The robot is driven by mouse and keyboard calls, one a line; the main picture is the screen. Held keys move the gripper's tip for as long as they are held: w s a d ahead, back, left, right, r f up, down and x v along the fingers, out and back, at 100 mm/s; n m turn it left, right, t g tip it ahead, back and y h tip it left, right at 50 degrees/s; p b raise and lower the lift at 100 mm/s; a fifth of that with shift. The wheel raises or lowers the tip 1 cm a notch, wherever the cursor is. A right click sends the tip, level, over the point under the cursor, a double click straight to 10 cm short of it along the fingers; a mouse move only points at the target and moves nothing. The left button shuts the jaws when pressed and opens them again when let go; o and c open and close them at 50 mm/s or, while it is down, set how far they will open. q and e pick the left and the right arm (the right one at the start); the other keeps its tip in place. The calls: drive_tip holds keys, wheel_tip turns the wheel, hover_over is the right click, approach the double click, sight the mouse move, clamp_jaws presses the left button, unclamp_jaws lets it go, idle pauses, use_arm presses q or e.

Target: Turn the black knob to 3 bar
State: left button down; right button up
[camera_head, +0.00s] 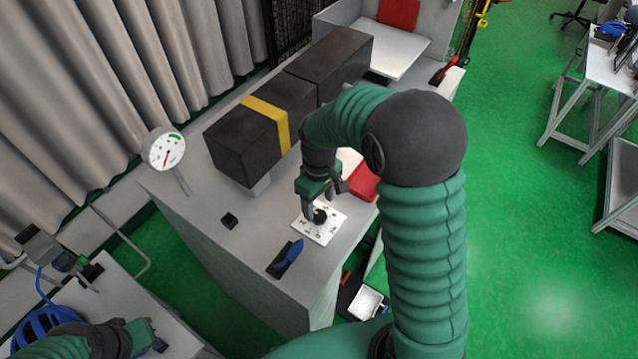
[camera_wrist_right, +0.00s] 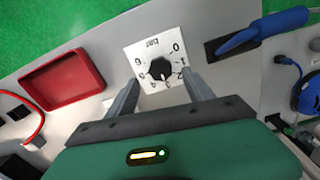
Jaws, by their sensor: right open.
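The black knob (camera_wrist_right: 160,68) sits on a white plate (camera_wrist_right: 142,50) marked with numbers from 0 up and the word "bar". In the head view the knob (camera_head: 320,216) is just below my right gripper (camera_head: 317,200). In the right wrist view my right gripper (camera_wrist_right: 161,78) is open, with one finger on each side of the knob; I cannot tell if they touch it. The knob's exact pointer setting is too small to read surely. A round white gauge (camera_head: 165,150) with a needle and green arc stands at left. My left gripper (camera_head: 145,336) is at bottom left, its jaws unclear.
A blue-handled lever (camera_head: 288,257) lies close to the plate, also in the wrist view (camera_wrist_right: 262,28). A red tray (camera_wrist_right: 62,78) is on the other side. Large black boxes (camera_head: 250,135) with a yellow band stand behind. A small black block (camera_head: 229,220) is on the grey bench (camera_head: 200,215).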

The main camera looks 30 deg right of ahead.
sight(320, 214)
wheel_tip(320, 214, up, 12)
drive_tip(key=b, duration=0.2)
drive_tip(key=shift+r, duration=0.2)
drive_tip(key=shift+s, duration=0.1)
